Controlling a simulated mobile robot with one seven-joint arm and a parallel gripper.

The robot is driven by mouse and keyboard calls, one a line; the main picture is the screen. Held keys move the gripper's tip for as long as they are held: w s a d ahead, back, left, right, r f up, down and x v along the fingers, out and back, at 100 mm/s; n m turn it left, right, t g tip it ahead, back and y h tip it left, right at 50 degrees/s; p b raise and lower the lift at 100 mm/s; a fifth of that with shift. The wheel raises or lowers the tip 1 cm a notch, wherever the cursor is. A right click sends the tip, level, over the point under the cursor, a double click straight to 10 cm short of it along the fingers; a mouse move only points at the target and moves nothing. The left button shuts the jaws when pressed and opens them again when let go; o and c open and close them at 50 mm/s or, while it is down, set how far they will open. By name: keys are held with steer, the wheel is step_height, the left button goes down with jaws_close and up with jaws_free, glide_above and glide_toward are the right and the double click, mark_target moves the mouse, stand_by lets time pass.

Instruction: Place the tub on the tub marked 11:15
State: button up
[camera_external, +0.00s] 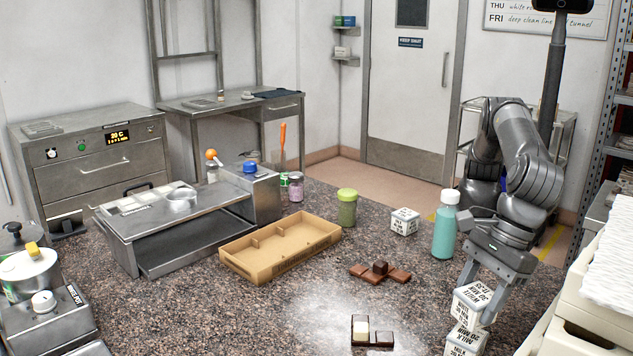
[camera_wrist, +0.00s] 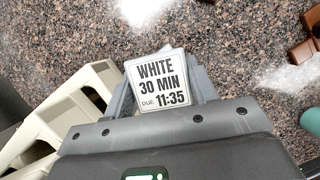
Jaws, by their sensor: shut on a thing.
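My gripper (camera_external: 477,302) is shut on a white tub (camera_external: 474,311) at the lower right of the external view. Its lid reads WHITE 30 MIN, DUE 11:35 in the wrist view (camera_wrist: 162,83), between the gripper's fingers. Directly under it in the external view is another white tub (camera_external: 461,349), marked MILK 20 MIN, cut by the frame's bottom edge. I cannot tell whether the two touch, and the lower tub's due time is not readable. A third white tub (camera_external: 404,222) stands farther back on the counter; its time is too small to read.
A teal bottle (camera_external: 445,232) stands just behind and left of my gripper. Chocolate pieces (camera_external: 380,271) and a small chocolate mould (camera_external: 372,332) lie to the left. Cream crates (camera_external: 595,300) are close on the right. A cardboard tray (camera_external: 280,248) and green jar (camera_external: 347,208) stand farther left.

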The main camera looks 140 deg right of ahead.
mark_target(473, 314)
steer(key=shift+f, duration=1.7)
steer(key=shift+f, duration=0.15)
steer(key=o, duration=1)
